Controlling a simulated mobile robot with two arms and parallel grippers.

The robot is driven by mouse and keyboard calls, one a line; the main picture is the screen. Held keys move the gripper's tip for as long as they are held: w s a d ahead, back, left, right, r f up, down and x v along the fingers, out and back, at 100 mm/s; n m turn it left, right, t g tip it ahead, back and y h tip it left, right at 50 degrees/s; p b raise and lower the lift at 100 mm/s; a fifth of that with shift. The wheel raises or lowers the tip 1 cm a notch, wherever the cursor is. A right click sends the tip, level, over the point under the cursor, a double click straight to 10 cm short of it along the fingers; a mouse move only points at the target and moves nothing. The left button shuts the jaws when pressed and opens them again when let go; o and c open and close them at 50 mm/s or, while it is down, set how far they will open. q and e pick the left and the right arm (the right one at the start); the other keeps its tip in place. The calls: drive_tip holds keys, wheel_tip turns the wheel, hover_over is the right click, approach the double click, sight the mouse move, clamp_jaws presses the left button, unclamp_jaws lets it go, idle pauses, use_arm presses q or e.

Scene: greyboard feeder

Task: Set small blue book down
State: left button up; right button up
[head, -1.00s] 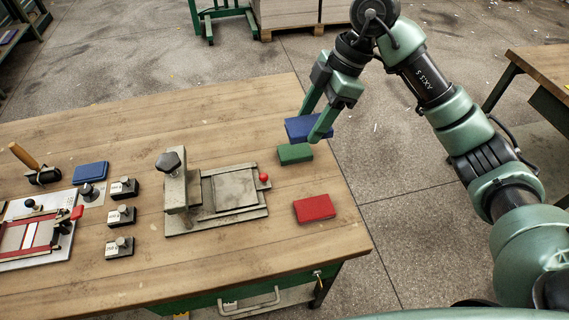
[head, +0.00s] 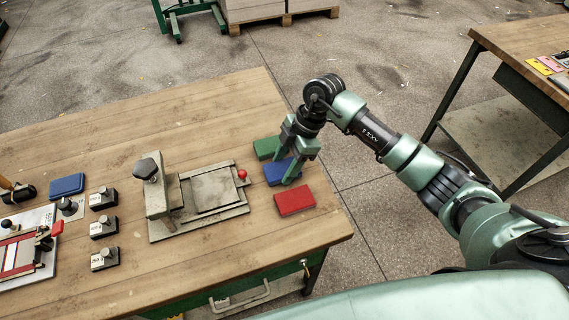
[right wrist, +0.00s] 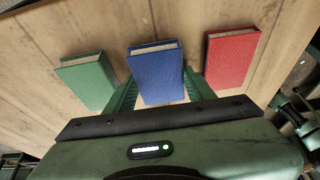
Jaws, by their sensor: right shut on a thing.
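My right gripper (head: 282,168) is shut on a small blue book (head: 277,174), at the right end of the workbench. In the right wrist view the blue book (right wrist: 157,76) sits between my two fingers. A green book (head: 266,148) lies just beyond it and a red book (head: 295,200) lies on the near side. In the right wrist view the green book (right wrist: 88,80) is to its left and the red book (right wrist: 231,58) to its right, with gaps between. The blue book is low over the wood; I cannot tell whether it touches. My left gripper is not in view.
A metal fixture with a red knob (head: 241,174) stands left of the books. Another blue block (head: 67,185) and several small dark blocks lie further left. The bench's right edge is close to the books. A second table (head: 500,40) stands at the right.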

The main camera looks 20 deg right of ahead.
drive_tip(key=shift+f, duration=0.15)
drive_tip(key=shift+f, duration=0.1)
drive_tip(key=o, duration=1.4)
drive_tip(key=b+v, duration=0.1)
drive_tip(key=v, duration=1.1)
